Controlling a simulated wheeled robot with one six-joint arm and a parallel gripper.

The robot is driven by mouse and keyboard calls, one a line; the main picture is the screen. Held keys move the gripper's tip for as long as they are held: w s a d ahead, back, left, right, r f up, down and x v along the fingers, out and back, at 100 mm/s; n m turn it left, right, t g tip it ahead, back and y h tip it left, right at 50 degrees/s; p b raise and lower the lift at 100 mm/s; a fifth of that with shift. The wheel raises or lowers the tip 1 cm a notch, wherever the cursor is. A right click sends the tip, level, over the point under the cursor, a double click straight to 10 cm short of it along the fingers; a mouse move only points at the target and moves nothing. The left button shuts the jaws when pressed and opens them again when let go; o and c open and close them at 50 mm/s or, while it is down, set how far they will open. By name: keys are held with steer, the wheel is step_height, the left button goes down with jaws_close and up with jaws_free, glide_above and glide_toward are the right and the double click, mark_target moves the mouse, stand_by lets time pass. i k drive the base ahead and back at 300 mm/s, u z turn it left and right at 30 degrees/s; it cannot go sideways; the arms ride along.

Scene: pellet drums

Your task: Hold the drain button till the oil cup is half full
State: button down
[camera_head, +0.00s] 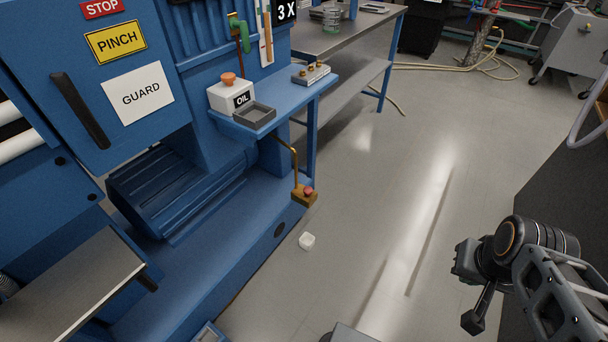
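A brass block with a red button (308,191) sits at the low end of a brass pipe (294,160), at the foot of the blue machine. A small white cup-like thing (307,242) stands on the floor just in front of it; its fill level is too small to tell. A white box labelled OIL (232,97) with an orange knob (228,78) stands on the blue shelf. My gripper (469,292) is at the lower right, well apart from the block and cup. Its fingers are spread and nothing shows between them.
A grey tray (270,115) and a small block with brass knobs (311,74) are on the shelf. The blue machine base (215,275) fills the left. A steel table (345,37) stands behind. The floor between machine and gripper is clear. A hose (440,67) lies further back.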

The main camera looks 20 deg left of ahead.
mark_target(308, 191)
steer(key=u, duration=0.85)
steer(key=i, duration=1.15)
steer(key=u, duration=1)
